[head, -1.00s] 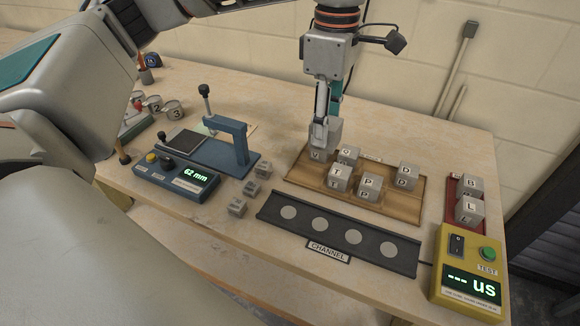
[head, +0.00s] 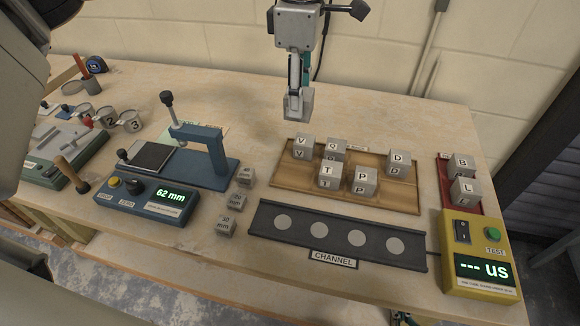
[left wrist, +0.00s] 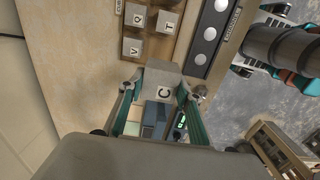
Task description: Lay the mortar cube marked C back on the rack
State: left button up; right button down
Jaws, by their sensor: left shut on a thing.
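My left gripper (head: 299,92) is shut on a grey mortar cube (head: 298,106), held in the air above the back left of the rack. The left wrist view shows the letter C on this cube (left wrist: 163,82) between the fingers. The wooden rack (head: 391,201) carries cubes V (head: 301,148), Q (head: 333,149), T (head: 328,176), P (head: 363,181) and D (head: 397,164). The held cube appears clear of cube V. Part of my right arm, with teal parts (left wrist: 243,68), shows in the left wrist view; its jaw state is unclear.
A dark channel strip (head: 340,236) with pale discs lies in front of the rack. A red tray (head: 443,172) with cubes B and L and a yellow tester (head: 480,255) stand right. A blue gauge (head: 214,172) reading 62 mm and small blocks (head: 245,176) stand left.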

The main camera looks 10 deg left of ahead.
pick_arm(q)
notch_tip(320, 180, down, 19)
jog(key=shift+r, duration=0.2)
dwell(0.3)
jog(key=shift+f, duration=0.2)
jog(key=o, duration=1)
jog(key=shift+o, duration=0.2)
notch_tip(320, 180, up, 12)
jog(key=shift+r, duration=0.2)
jog(key=shift+s+f, duration=0.1)
jog(key=shift+s, duration=0.05)
